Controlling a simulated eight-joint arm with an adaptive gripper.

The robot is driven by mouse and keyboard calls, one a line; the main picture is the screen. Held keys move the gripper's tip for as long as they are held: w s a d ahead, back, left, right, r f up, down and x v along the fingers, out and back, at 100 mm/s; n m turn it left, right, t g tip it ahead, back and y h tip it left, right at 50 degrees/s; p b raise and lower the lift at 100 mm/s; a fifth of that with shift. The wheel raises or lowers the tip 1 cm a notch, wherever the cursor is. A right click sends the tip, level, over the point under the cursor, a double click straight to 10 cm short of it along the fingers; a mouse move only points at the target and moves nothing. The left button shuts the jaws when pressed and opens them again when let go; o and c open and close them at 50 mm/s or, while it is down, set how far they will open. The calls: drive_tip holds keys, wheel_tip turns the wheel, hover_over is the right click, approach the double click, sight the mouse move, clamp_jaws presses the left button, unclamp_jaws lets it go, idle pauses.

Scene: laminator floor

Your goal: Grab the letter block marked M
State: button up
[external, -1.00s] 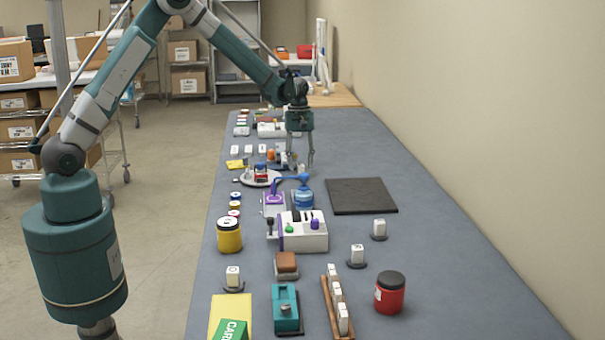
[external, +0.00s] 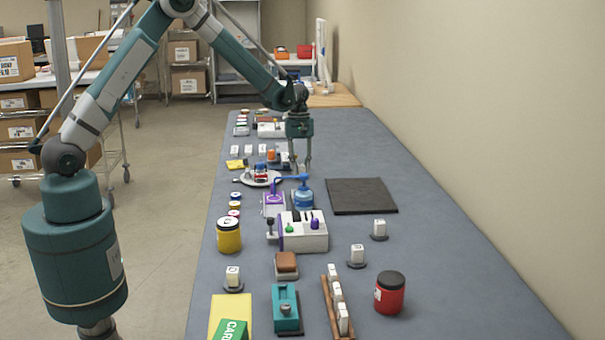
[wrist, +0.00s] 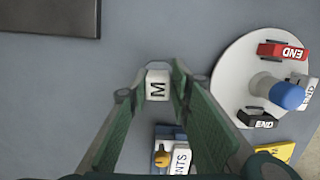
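The white letter block marked M (wrist: 157,87) sits between my fingertips in the wrist view, its letter sideways and facing up. My gripper (wrist: 159,80) has one finger on each side of the block, close against its sides. In the external view my gripper (external: 300,167) points straight down at the table near the middle of the row of things. The block is small and mostly hidden by the fingers there, and I cannot tell whether it is off the table.
A round white plate (wrist: 226,85) with small END-labelled things lies right of my gripper in the wrist view. A blue and white stamp-like thing (wrist: 172,150) is below the block. A dark mat (external: 361,196) and a blue-purple device (external: 302,198) are nearby.

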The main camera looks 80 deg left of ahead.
sight(301, 165)
clamp_jaws()
drive_tip(key=shift+r+p, duration=0.3)
drive_tip(key=shift+r, duration=4.75)
